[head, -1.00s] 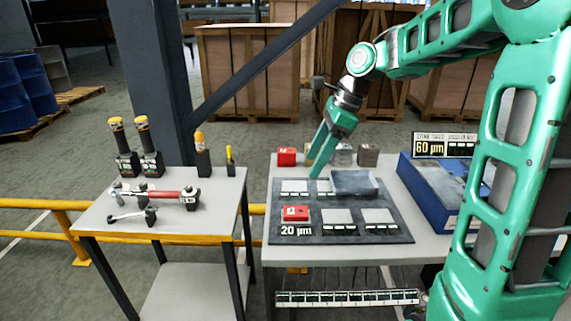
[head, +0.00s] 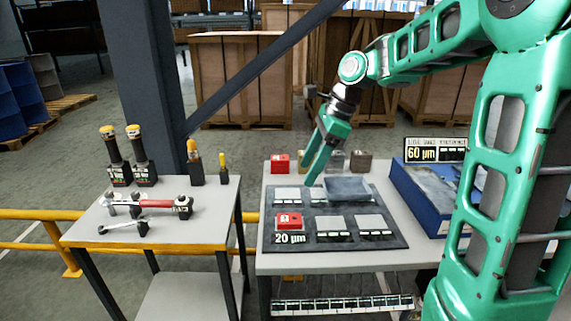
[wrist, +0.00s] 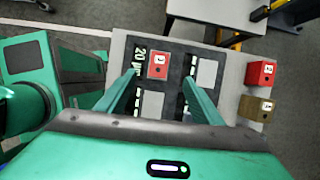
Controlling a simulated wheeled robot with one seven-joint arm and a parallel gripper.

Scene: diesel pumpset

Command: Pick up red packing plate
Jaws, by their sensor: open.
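A red piece with a small white label (head: 289,220) lies on the front left pad of the dark mat (head: 390,239), just above the "20 µm" sign. It also shows between my fingers in the wrist view (wrist: 158,66). A second red block (head: 280,163) stands at the table's back left, and at the right of the wrist view (wrist: 261,74). Which one is the packing plate is not marked. My gripper (head: 310,183) points down over the mat's back part, behind the front red piece. In the wrist view my gripper (wrist: 160,80) is open and empty, its fingers apart.
A grey-blue tray (head: 347,188) sits on the mat close right of my gripper. Several blocks, including a brown one (head: 361,161), line the back. A blue case (head: 425,200) stands right. A tool table (head: 190,223) is at left, across a gap.

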